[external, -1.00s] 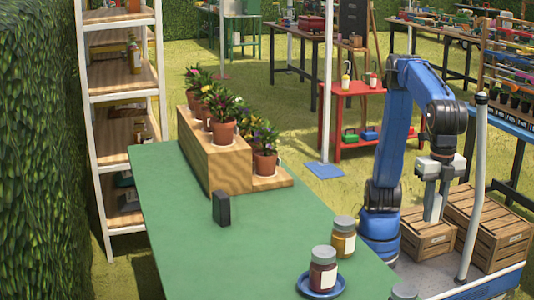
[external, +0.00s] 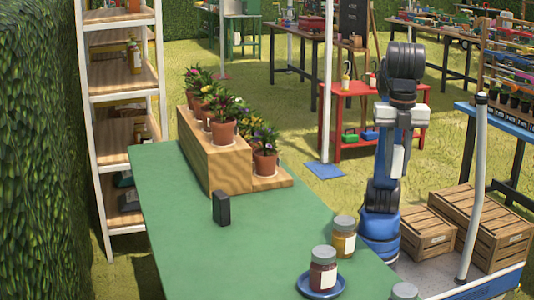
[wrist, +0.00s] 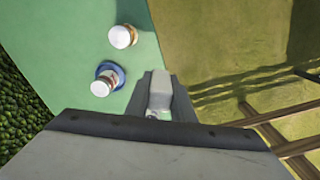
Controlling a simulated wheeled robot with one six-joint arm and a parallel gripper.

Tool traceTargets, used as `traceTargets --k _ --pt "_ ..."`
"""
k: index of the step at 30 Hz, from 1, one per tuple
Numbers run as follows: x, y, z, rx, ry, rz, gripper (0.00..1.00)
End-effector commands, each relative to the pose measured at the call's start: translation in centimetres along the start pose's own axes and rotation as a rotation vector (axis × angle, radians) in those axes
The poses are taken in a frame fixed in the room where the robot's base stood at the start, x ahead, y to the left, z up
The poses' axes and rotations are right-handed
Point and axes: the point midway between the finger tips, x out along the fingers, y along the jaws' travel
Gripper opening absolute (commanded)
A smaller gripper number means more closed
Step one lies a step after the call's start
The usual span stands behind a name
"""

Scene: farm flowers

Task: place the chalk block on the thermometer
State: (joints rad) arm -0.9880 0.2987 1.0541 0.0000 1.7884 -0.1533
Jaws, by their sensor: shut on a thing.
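My gripper (external: 396,174) points down beside the green table's right side, in front of my blue arm. In the wrist view its fingers (wrist: 162,98) are shut on a pale block (wrist: 159,90), which looks like the chalk block. In the external view the block cannot be told apart from the pale fingers. I cannot identify a thermometer for sure. A dark upright slab (external: 221,208) stands alone on the green table, and I cannot tell what it is.
The green table (external: 190,250) holds a red jar (external: 322,270) on a blue saucer (external: 321,291), an amber jar (external: 343,238) and another jar lid (external: 404,291). Potted flowers (external: 222,130) stand on a wooden step (external: 215,165). Wooden crates (external: 428,240) sit at the right.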

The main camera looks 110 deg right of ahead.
Motion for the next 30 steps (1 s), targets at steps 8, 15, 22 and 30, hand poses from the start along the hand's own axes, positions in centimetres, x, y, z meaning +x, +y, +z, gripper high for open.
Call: traceTargets --k 8,15,22,30 --pt "-0.1 11.1 0.9 0.252 0.0 0.0 0.0" --pt "-0.1 20.2 3.1 0.465 0.0 0.0 0.0" --pt "-0.1 28.8 6.4 0.67 0.0 0.0 0.0" --pt "0.1 38.0 11.6 0.903 0.0 0.0 0.0"
